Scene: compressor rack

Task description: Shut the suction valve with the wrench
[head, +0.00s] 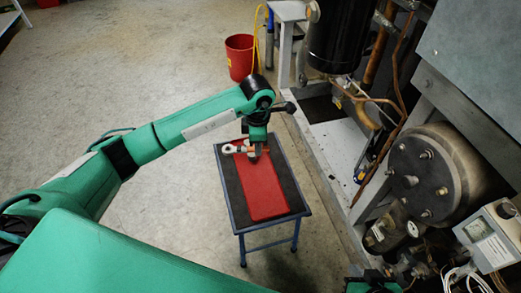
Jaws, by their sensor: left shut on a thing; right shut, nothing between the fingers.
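My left gripper (257,152) points down over the small table and is shut on the wrench (230,149). The wrench is metallic with a ring-shaped end that sticks out to the left of the fingers, just above or at the red mat's far end. The rest of the wrench is partly hidden by the gripper. My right gripper (374,281) shows only in part at the bottom edge, dark with green beside it, away from the table. Valve fittings (401,267) sit low on the compressor at the right; I cannot tell which one is the suction valve.
The small blue-framed table (290,192) carries a red mat (262,195). The compressor rack (330,190) fills the right, with a round bolted end plate (420,180), copper pipes (398,80) and a grey box (490,235). A red bucket (240,57) stands behind. Floor at left is clear.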

